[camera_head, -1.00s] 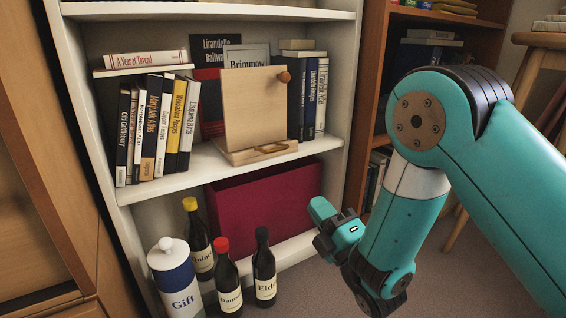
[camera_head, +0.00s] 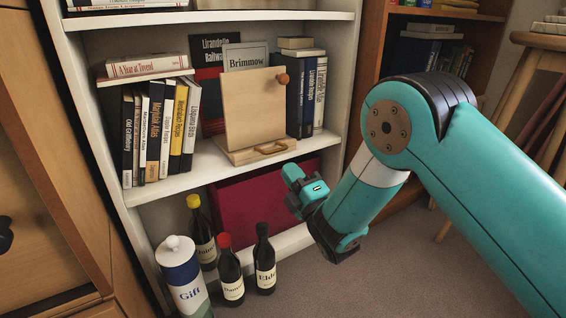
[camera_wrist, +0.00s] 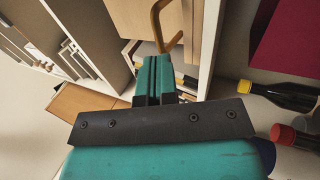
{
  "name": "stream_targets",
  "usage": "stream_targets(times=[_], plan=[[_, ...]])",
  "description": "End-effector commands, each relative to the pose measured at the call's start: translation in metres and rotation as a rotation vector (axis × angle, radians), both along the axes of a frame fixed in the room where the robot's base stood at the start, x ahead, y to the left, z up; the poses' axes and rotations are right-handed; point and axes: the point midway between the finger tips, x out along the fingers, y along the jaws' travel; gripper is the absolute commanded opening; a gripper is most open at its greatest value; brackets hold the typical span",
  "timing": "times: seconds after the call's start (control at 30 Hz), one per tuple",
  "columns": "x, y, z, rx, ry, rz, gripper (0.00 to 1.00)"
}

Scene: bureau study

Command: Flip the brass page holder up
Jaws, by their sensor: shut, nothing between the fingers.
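The brass page holder (camera_head: 272,148) is a bent loop lying low along the front ledge of the pale wooden book stand (camera_head: 255,108) on the middle shelf. In the wrist view the brass loop (camera_wrist: 157,22) stands out from the wood just beyond my fingertips. My gripper (camera_head: 291,174) is shut and empty, below and slightly right of the holder. The teal fingers (camera_wrist: 154,66) are together in the wrist view. I cannot tell whether they touch the brass; a small gap seems to remain.
A row of books (camera_head: 160,130) stands left of the stand, with more books (camera_head: 308,95) right behind it. Several bottles (camera_head: 265,262) and a white-and-blue canister (camera_head: 183,275) stand in front.

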Motion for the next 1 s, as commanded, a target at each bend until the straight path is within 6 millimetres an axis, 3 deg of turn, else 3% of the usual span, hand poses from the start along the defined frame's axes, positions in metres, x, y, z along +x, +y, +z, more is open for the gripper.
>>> stream_targets(times=[0.3,1.0], plan=[[0.028,0.02,0.015,-0.001,-0.002,0.001,0.0],[0.03,0.022,0.025,-0.016,0.025,0.001,0.0]])
